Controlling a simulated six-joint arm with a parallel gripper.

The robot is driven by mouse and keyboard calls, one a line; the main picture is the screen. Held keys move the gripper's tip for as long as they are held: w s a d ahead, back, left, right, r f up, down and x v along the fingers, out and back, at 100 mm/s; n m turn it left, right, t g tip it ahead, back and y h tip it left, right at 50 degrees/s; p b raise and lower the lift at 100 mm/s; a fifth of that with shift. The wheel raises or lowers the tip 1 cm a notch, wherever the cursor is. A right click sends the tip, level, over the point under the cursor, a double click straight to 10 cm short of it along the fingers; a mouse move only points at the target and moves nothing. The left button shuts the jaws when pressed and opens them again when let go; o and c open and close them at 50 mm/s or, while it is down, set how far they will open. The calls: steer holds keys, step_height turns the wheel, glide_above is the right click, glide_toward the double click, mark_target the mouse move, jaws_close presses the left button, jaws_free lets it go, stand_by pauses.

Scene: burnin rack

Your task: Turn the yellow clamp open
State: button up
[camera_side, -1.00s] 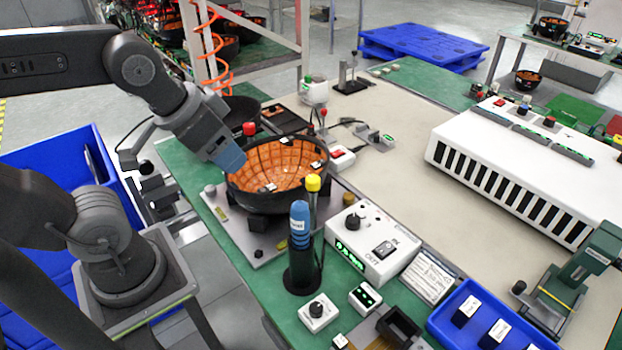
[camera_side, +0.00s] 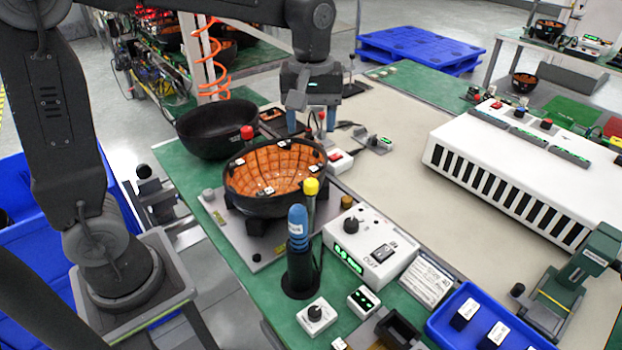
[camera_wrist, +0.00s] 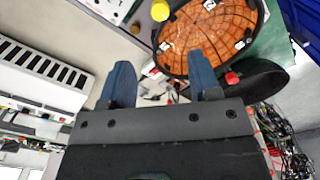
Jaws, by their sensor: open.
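The yellow clamp shows as a yellow cap (camera_side: 311,187) on a thin upright post at the near rim of the bowl with orange lining (camera_side: 275,170). It stands close behind a blue-handled tool (camera_side: 298,222), which hides its lower part. In the wrist view the yellow cap (camera_wrist: 160,10) is at the top edge. A red-capped clamp (camera_side: 247,132) stands at the bowl's far left rim; its cap also shows in the wrist view (camera_wrist: 232,78). My gripper (camera_side: 311,120) is open, fingers pointing down, beyond the bowl and well apart from the yellow cap. Nothing shows between its blue fingers (camera_wrist: 165,75).
A black bowl (camera_side: 216,128) stands behind the lined bowl. A white control box (camera_side: 370,245) is right of the yellow cap. A white slotted unit (camera_side: 520,170) stands at the right. The beige mat (camera_side: 420,145) between them is mostly clear.

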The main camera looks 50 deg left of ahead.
mark_target(311, 182)
step_height(311, 182, down, 14)
steer(key=shift+r, duration=0.15)
stand_by(0.3)
steer(key=shift+c, duration=0.5)
steer(key=c, duration=0.8)
steer(key=shift+c, duration=0.2)
